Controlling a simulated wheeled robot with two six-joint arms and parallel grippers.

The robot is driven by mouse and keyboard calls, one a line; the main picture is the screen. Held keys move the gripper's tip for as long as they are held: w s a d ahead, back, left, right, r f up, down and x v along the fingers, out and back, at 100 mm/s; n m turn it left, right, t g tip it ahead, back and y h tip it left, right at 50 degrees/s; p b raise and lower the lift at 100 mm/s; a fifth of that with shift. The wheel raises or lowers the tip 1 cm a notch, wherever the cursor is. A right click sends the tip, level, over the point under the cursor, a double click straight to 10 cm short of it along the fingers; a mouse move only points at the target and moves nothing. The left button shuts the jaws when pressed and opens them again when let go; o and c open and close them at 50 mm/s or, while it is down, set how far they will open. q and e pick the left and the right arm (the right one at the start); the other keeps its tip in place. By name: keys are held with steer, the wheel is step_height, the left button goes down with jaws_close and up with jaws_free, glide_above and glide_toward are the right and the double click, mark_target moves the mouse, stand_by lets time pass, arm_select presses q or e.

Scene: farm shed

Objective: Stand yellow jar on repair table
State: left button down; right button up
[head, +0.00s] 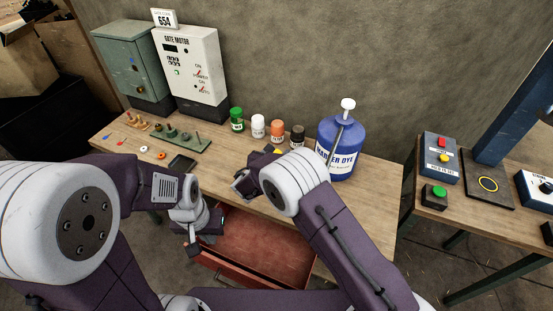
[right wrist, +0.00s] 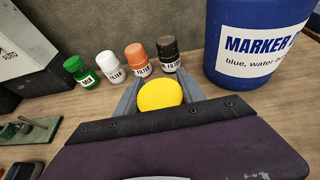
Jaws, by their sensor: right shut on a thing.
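The yellow jar shows as a round yellow top (right wrist: 160,95) between the fingers of my right gripper (right wrist: 158,98) in the right wrist view. The gripper is shut on it. In the head view only a small yellow patch (head: 277,151) shows past my right wrist, over the wooden table (head: 365,205). The jar's base is hidden, so I cannot tell whether it touches the tabletop. My left gripper (head: 205,236) hangs at the table's front, above the open drawer; its fingers are too small and turned away to read.
Green (head: 237,119), white (head: 258,126), orange (head: 277,130) and black (head: 297,137) jars stand in a row behind. A large blue dye jug (head: 342,148) stands to the right. The red drawer (head: 262,243) is open. A second table (head: 455,215) with button boxes stands right.

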step_height(320, 180, down, 4)
steer(key=shift+r, duration=0.1)
steer(key=shift+f, duration=0.2)
steer(key=o, duration=1.4)
steer(key=shift+r, duration=0.1)
